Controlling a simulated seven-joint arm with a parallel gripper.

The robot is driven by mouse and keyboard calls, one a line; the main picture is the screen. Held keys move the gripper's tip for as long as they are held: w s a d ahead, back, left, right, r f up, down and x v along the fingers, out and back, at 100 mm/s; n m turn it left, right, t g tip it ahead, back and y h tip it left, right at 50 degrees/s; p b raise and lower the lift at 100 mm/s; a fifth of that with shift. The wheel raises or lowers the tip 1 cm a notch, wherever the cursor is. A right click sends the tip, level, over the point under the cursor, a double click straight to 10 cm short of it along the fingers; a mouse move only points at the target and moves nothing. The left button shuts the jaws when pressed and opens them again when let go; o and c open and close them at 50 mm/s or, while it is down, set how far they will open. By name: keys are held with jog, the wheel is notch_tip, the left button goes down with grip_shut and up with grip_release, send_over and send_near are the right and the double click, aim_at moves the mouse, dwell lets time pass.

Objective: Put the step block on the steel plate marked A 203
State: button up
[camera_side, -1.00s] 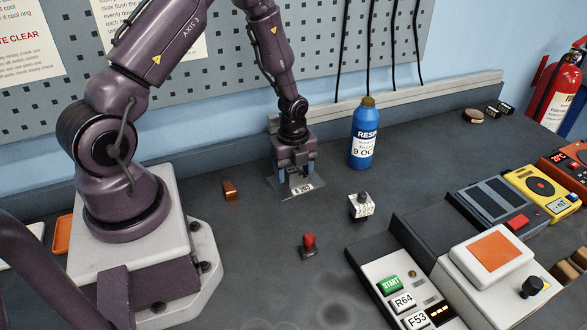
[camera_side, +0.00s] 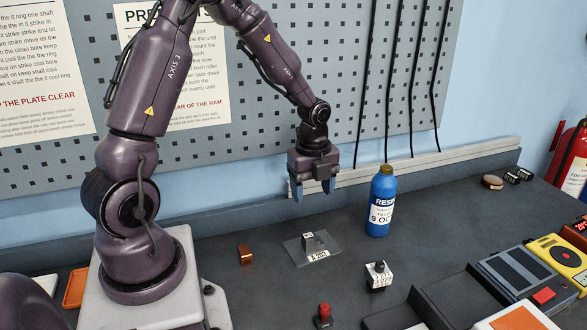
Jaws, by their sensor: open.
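The steel plate (camera_side: 294,247) lies flat on the bench, in the middle of the side view. A small white label on its front edge appears to read A 203. A small dark grey block (camera_side: 313,243), which looks like the step block, stands on the plate with a pale mark on top.
A blue resin bottle (camera_side: 381,203) stands right of the plate. A copper-brown block (camera_side: 245,255) lies to its left. A white block with a dark knob (camera_side: 379,276) and a red-topped piece (camera_side: 323,316) are in front. Control boxes fill the right; the pegboard (camera_side: 300,80) stands behind.

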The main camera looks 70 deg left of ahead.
jog(key=s+d+r+n+t+y, duration=0.1)
jog(key=s+d+r+n, duration=0.1)
jog(key=d+r+n, duration=0.3)
jog(key=s+d+r+n+t, duration=0.1)
jog(key=s+d+r+n, duration=0.1)
jog(key=r, duration=0.6)
jog(key=s+d+r+n+t+h, duration=0.1)
jog(key=s+d+r+n+t, duration=0.2)
jog(key=s+d+r+n, duration=0.3)
jog(key=s+n, duration=0.3)
jog(key=n, duration=0.1)
jog(key=shift+s+d+r, duration=0.15)
jog(key=shift+s+r, duration=0.2)
